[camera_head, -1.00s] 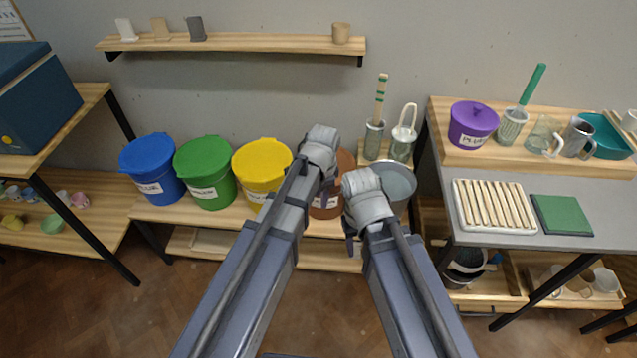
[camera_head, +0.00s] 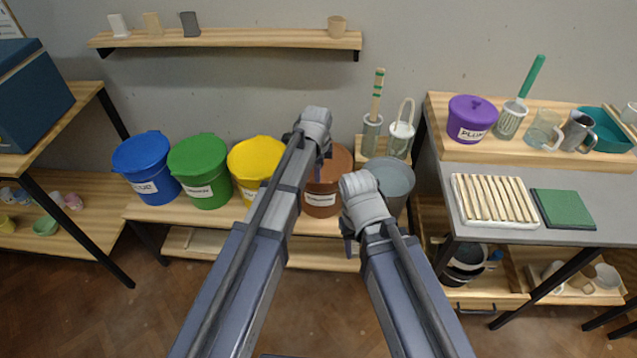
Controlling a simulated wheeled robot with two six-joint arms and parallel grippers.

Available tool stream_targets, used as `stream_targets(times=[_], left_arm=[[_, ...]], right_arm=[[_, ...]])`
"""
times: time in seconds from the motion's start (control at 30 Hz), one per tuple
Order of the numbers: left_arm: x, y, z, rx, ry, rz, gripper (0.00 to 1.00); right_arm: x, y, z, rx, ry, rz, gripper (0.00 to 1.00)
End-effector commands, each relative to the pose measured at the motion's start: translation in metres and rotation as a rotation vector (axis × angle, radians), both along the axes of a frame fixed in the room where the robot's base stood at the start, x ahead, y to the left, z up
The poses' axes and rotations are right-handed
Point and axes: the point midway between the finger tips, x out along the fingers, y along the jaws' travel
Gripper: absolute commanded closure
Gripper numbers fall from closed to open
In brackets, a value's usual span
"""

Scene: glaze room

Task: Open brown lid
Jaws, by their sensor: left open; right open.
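The brown bucket (camera_head: 322,208) stands on the low wooden bench between the yellow and grey buckets, with a white label on its front. Its brown lid (camera_head: 342,163) lies on top; my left arm covers its left part. My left gripper (camera_head: 325,150) is open, over the left side of the brown lid, with its fingers mostly hidden by my wrist. I cannot tell whether it touches the lid. My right gripper (camera_head: 348,243) is open and lower, in front of the gap between the brown and grey buckets, and appears empty.
Blue (camera_head: 150,170), green (camera_head: 202,172) and yellow (camera_head: 250,168) lidded buckets stand to the left. A grey bucket (camera_head: 395,180) is close on the right, with jars behind it. A wall shelf (camera_head: 230,38) hangs above. The grey table (camera_head: 470,235) is at right.

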Motion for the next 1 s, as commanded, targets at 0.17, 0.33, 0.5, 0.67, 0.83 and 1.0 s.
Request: stream_targets(times=[0.17, 0.33, 0.5, 0.67, 0.83, 1.0], left_arm=[[0.005, 0.0, -0.03, 0.0, 0.0, 0.0, 0.55], [0.009, 0.0, -0.048, 0.0, 0.0, 0.0, 0.55], [0.01, 0.0, -0.053, 0.0, -0.001, 0.0, 0.55], [0.01, 0.0, -0.051, 0.0, 0.0, 0.001, 0.55], [0.01, 0.0, -0.051, 0.0, 0.0, 0.001, 0.66], [0.01, 0.0, -0.051, 0.0, 0.0, 0.001, 0.85]], right_arm=[[0.0, 0.0, -0.03, 0.0, 0.0, 0.0, 0.5], [0.0, 0.0, -0.048, 0.0, 0.0, 0.001, 0.5], [0.0, 0.0, -0.053, 0.0, 0.0, 0.001, 0.5], [0.0, 0.0, -0.051, 0.0, 0.0, 0.001, 0.5], [0.0, 0.0, -0.051, 0.0, 0.0, 0.001, 0.5], [0.0, 0.0, -0.051, 0.0, 0.0, 0.001, 0.5]])
